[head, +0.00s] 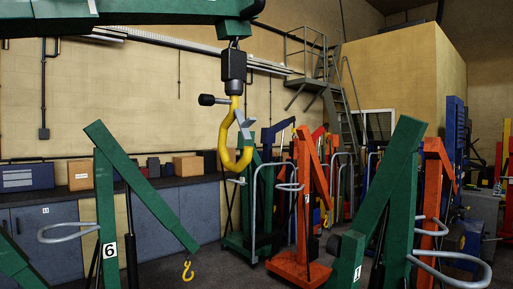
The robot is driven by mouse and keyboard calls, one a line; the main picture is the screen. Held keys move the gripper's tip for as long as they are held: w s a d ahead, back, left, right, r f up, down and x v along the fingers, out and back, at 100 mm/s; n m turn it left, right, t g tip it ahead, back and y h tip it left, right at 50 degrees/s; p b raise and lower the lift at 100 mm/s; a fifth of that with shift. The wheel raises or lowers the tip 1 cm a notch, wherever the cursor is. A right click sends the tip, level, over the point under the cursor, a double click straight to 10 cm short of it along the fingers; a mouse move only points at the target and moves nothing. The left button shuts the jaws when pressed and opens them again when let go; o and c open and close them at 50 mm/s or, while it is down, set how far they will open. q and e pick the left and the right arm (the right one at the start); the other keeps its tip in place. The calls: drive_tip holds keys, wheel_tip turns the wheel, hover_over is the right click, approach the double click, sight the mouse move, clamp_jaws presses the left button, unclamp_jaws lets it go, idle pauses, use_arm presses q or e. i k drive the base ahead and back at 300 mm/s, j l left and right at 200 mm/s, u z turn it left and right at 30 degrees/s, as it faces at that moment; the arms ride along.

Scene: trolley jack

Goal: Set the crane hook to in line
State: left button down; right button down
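A large yellow crane hook (235,150) hangs in the head view, left of centre, below a black block (234,66) under a green boom (150,14). Its bowl curves down, and a grey safety latch (243,124) sits at its throat on the right side. A short bar with a black knob (207,100) sticks out to the left from the hook's shank. The hook hangs upright and free, with nothing touching it. Whether it lines up with the boom is hard to judge from here. Neither of my grippers is in view.
A green crane marked 6 (107,215) with a small yellow hook (187,271) stands at left, and a green one marked 1 (375,215) at right. An orange crane (302,200) stands behind. A workbench (200,183) runs along the wall; metal stairs (343,115) rise at the back.

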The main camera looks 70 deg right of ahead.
sight(204, 99)
drive_tip(key=k+l, duration=0.15)
drive_tip(key=l, duration=0.3)
drive_tip(key=k+l, duration=0.1)
drive_tip(key=l, duration=0.3)
drive_tip(key=k+l, duration=0.15)
drive_tip(key=l, duration=0.3)
drive_tip(key=k+l, duration=0.1)
drive_tip(key=l, duration=0.3)
